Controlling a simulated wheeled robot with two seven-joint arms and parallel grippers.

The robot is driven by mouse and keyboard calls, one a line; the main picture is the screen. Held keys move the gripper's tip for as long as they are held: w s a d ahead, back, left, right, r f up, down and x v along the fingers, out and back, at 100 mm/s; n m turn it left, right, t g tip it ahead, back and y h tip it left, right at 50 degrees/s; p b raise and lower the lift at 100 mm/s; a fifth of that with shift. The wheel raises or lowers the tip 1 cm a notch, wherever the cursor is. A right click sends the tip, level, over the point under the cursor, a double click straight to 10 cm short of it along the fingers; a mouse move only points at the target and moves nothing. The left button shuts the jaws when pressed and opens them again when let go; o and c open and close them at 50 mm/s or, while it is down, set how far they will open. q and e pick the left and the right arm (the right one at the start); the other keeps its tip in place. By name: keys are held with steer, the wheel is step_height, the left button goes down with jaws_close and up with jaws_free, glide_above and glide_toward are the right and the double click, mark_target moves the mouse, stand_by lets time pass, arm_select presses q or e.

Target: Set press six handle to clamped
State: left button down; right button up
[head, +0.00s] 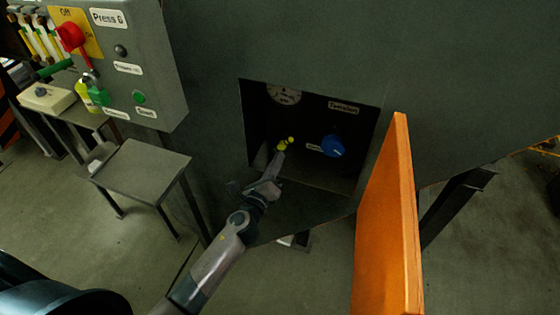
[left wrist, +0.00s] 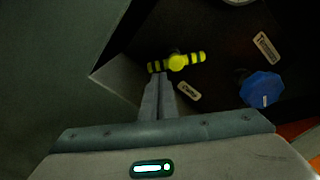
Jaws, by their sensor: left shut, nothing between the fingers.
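The press 6 handle is a small yellow bar with black bands and a round hub. It sits inside the open recess of the dark green press (head: 220,60). In the left wrist view the handle (left wrist: 180,62) lies nearly level, its right end slightly higher. In the head view the handle (head: 288,142) shows small and partly hidden by my gripper. My left gripper (head: 279,150) reaches into the recess from below. In the left wrist view its fingers (left wrist: 158,80) are shut and empty, with the tips just below the handle's left end. I cannot tell whether they touch it. My right gripper is out of view.
A blue knob (head: 332,146) is right of the handle, and a round gauge (head: 284,92) is above. An orange door (head: 388,220) stands open on the right. A control box labelled Press 6 (head: 130,60) is at the left, above a small metal table (head: 140,168).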

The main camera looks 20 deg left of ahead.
arm_select(q)
steer(key=m, duration=0.2)
steer(key=a+m+p, duration=0.1)
steer(key=shift+a+r+m, duration=0.15)
steer(key=shift+r+m, duration=0.15)
steer(key=shift+m, duration=0.1)
steer(key=m, duration=0.1)
steer(key=m+p, duration=0.1)
steer(key=m, duration=0.1)
steer(key=a+r+m+p, duration=0.1)
steer(key=shift+m, duration=0.3)
steer(key=shift+a, duration=0.1)
steer(key=shift+s+f, duration=0.1)
steer(key=shift+s, duration=0.45)
steer(key=s+b, duration=0.3)
steer(key=s, duration=1.3)
steer(key=shift+a+r, duration=0.2)
steer(key=shift+a, duration=0.15)
steer(key=shift+s, duration=0.1)
